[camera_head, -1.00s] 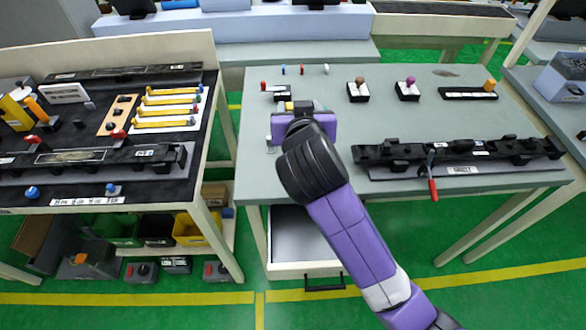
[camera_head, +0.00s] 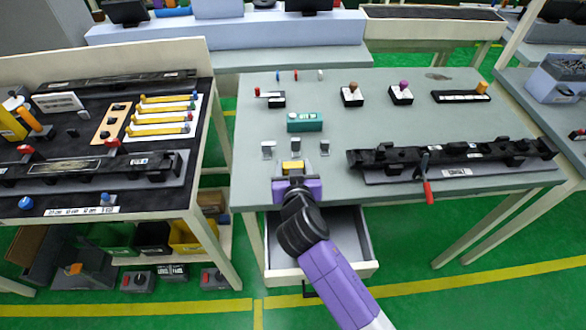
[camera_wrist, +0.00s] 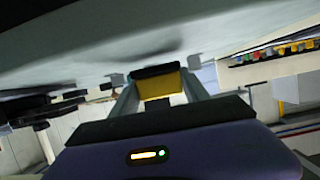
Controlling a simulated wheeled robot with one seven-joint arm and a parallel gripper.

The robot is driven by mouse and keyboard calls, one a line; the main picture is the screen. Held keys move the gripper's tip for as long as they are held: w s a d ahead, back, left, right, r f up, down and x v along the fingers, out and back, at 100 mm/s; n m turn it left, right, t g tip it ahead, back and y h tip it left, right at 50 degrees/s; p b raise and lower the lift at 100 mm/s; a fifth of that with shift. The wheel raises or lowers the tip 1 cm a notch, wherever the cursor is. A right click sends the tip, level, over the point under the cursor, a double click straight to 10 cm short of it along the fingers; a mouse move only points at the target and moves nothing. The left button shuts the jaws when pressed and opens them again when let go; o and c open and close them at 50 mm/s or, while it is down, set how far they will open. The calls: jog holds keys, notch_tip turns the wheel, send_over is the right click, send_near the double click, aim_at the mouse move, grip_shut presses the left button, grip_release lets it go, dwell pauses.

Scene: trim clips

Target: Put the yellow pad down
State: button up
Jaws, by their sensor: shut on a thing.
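The yellow pad (camera_head: 292,165) is between the fingers of my gripper (camera_head: 292,174), near the front left edge of the grey-green table (camera_head: 400,115). My gripper is shut on it. In the wrist view the yellow pad (camera_wrist: 158,88) sits between both fingers, with a dark strip along its edge. The table surface (camera_wrist: 90,45) shows close beside it in that view. I cannot tell whether the pad touches the table.
Small grey pieces (camera_head: 296,146) stand just behind the pad, and a teal block (camera_head: 304,122) lies behind them. A long black fixture (camera_head: 455,152) with a red-handled clamp (camera_head: 428,190) is to the right. An open drawer (camera_head: 340,240) is below the table.

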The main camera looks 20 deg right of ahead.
jog(key=shift+f, duration=0.55)
jog(key=shift+f, duration=0.2)
jog(key=o, duration=1.4)
jog(key=shift+c, duration=0.2)
jog(key=shift+r, duration=0.2)
jog(key=shift+s, duration=0.1)
jog(key=b+v, duration=0.1)
jog(key=v, duration=1.1)
